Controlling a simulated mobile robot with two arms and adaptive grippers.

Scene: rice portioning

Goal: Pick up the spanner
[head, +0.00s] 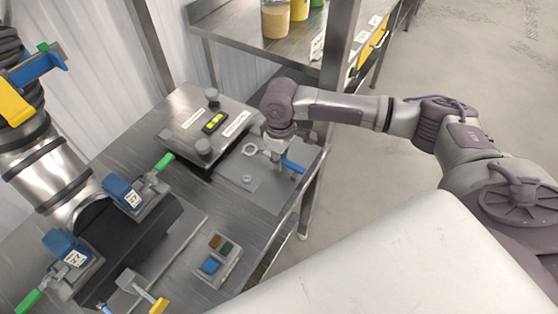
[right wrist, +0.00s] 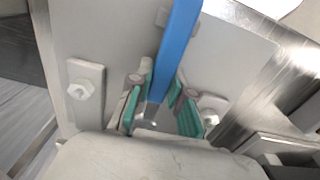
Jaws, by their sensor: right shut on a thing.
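The spanner has a blue handle (head: 293,166), which shows to the right of my right gripper (head: 278,163) above a grey plate at the bench's right end. In the right wrist view, the blue handle (right wrist: 177,45) runs down between the green finger pads of my right gripper (right wrist: 160,100). The gripper is shut on it. The spanner's metal head is mostly hidden by the gripper, and I cannot tell whether the spanner touches the plate. I cannot make out my left gripper.
A grey plate (head: 262,193) lies under my right gripper. A panel with a level (head: 214,122) and knobs stands behind it. Blue clamps (head: 122,192) with green handles sit on a dark block at left. A small box (head: 217,258) with coloured blocks is in front.

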